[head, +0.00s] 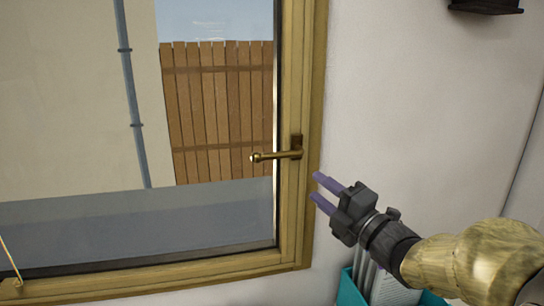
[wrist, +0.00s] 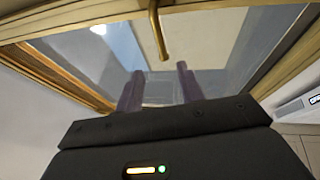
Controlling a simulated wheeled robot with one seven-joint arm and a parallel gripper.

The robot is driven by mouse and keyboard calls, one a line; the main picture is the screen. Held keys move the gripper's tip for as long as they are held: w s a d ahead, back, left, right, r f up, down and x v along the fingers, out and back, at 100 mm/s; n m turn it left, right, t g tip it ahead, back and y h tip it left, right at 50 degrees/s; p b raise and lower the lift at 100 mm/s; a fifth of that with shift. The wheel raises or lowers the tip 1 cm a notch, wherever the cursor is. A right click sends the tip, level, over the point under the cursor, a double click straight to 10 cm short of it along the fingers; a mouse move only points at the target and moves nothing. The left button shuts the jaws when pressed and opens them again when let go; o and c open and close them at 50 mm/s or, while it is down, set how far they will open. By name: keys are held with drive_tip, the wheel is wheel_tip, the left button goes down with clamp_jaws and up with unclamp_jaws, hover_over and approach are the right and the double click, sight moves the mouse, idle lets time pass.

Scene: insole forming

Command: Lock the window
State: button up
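The window (head: 291,215) has a wooden frame and looks shut. Its brass handle (head: 277,155) sits on the right side of the frame and points left, roughly horizontal. My gripper (head: 317,187) is to the right of and a little below the handle, apart from it, with its two purple fingers spread and nothing between them. In the wrist view the handle (wrist: 158,35) shows ahead of my gripper (wrist: 160,85), above the gap between the open fingers. The window frame (wrist: 70,20) also shows there.
A teal container (head: 350,292) with papers or files stands below my arm at the bottom. A dark object (head: 486,5) is on the wall at the upper right. The white wall (head: 410,100) right of the window is clear. A wooden fence (head: 220,110) shows outside through the glass.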

sight(279, 158)
drive_tip(key=p+x, duration=0.7)
drive_tip(key=x, duration=0.9)
drive_tip(key=shift+w+r+p, duration=0.1)
drive_tip(key=shift+p, duration=0.25)
drive_tip(key=shift+w+a, duration=0.45)
drive_tip(key=shift+w, duration=0.1)
clamp_jaws()
